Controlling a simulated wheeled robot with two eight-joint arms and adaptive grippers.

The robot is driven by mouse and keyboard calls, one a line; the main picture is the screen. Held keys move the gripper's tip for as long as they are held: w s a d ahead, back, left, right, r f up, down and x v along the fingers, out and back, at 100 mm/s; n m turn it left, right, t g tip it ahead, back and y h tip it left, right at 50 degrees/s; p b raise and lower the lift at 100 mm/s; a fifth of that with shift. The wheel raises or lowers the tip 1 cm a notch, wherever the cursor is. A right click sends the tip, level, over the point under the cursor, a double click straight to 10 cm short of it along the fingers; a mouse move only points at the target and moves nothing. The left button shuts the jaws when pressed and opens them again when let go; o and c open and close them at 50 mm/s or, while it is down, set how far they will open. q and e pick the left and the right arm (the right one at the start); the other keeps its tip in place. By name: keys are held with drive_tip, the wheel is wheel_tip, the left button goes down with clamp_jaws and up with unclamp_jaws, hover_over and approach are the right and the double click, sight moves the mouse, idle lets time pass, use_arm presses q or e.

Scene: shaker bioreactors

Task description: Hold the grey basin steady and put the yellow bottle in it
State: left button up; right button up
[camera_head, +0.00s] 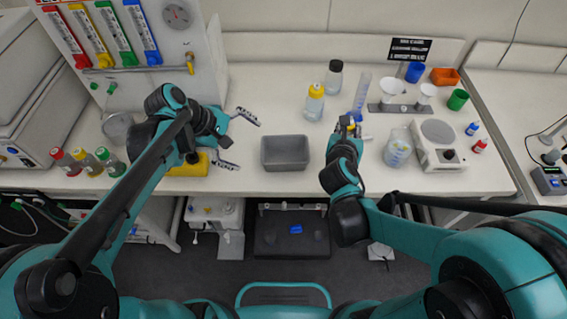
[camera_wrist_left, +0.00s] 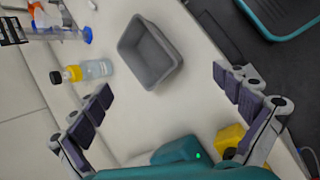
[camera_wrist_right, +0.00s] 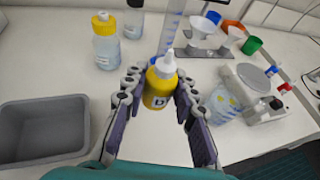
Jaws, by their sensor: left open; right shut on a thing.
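The grey basin (camera_head: 285,152) stands upright and empty on the white bench, between my two grippers. It also shows in the left wrist view (camera_wrist_left: 148,62) and at the left of the right wrist view (camera_wrist_right: 42,128). My left gripper (camera_head: 241,141) is open, to the left of the basin, with its fingers spread toward it and not touching it. My right gripper (camera_wrist_right: 158,100) is shut on the yellow bottle (camera_wrist_right: 157,92), which is upright with a white nozzle top. They are right of the basin; the head view mostly hides this bottle behind the gripper.
A clear bottle with a yellow cap (camera_head: 314,102) and a dark-capped bottle (camera_head: 333,79) stand behind the basin. A measuring cylinder (camera_head: 361,92), a beaker (camera_head: 397,150) and a hotplate (camera_head: 437,145) stand at the right. A yellow block (camera_head: 187,167) lies near my left arm.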

sight(263, 149)
use_arm(q)
drive_tip(key=w+f+n+g+h+b, duration=0.1)
drive_tip(key=w+f+n+b, duration=0.1)
drive_tip(key=w+f, duration=0.1)
drive_tip(key=w+f+n+h+b, duration=0.2)
drive_tip(key=f, duration=0.2)
drive_tip(key=w+f+n+g+h+b, duration=0.1)
drive_tip(key=w+f+n+h+b, duration=0.1)
drive_tip(key=w+f+b, duration=0.1)
drive_tip(key=shift+w+d+f+g, duration=0.15)
drive_tip(key=shift+d+f, duration=0.05)
drive_tip(key=shift+f, duration=0.25)
drive_tip(key=shift+w+d+f+g, duration=0.15)
drive_tip(key=shift+d+f, duration=0.05)
drive_tip(key=shift+f, duration=0.2)
drive_tip(key=shift+w+f+n+h, duration=0.15)
drive_tip(key=shift+f+n+h, duration=0.15)
drive_tip(key=shift+f+h, duration=0.1)
drive_tip(key=b+x, duration=0.3)
drive_tip(key=x, duration=0.6)
drive_tip(key=shift+d+b, duration=0.4)
use_arm(e)
wheel_tip(263, 149, down, 12)
drive_tip(key=shift+r, duration=0.1)
use_arm(q)
drive_tip(key=c, duration=0.6)
